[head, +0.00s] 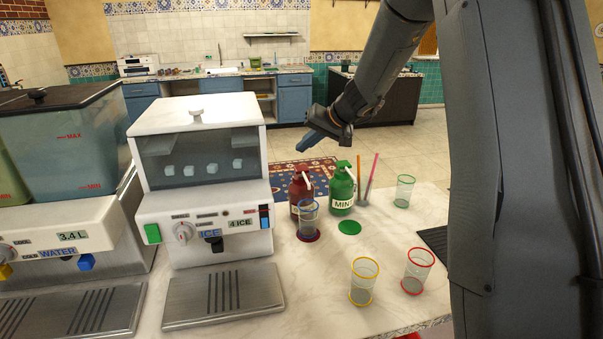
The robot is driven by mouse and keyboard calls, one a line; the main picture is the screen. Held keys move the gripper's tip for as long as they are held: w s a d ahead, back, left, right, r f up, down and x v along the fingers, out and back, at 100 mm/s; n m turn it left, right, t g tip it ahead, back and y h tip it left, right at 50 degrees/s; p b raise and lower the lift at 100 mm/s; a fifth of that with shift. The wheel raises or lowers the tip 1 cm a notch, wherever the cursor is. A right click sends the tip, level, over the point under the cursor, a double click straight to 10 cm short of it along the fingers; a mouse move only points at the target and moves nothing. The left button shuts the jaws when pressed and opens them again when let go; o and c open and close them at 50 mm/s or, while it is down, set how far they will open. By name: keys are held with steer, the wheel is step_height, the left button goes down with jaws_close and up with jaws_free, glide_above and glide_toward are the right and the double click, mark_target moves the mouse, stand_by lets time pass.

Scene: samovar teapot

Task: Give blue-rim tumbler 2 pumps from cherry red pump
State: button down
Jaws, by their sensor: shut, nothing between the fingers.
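The cherry red pump (297,187) is a dark red bottle with a pale spout, standing on the marble counter. The blue-rim tumbler (309,219) stands upright in front of it on a dark red disc (307,238) and hides part of the bottle's front. I cannot tell what the tumbler holds. My gripper (303,146) is shut and empty. It appears above the cherry red pump's head in the picture, apart from it.
A green mint pump (342,191) stands just right, with a green disc (349,227) before it. Yellow-rim (362,283), red-rim (416,272) and green-rim (403,192) tumblers stand rightward. An ice machine (205,190) and a water dispenser (60,235) fill the left.

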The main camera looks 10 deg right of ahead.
mark_target(300, 167)
steer(key=shift+f+b, duration=1.7)
steer(key=shift+f, duration=0.1)
steer(key=shift+f+b, duration=1.45)
steer(key=shift+b, duration=0.65)
stand_by(1.9)
steer(key=shift+r, duration=0.1)
steer(key=shift+r+p, duration=0.7)
steer(key=shift+r, duration=0.6)
steer(key=shift+r+p, duration=1.3)
steer(key=shift+r, duration=1.25)
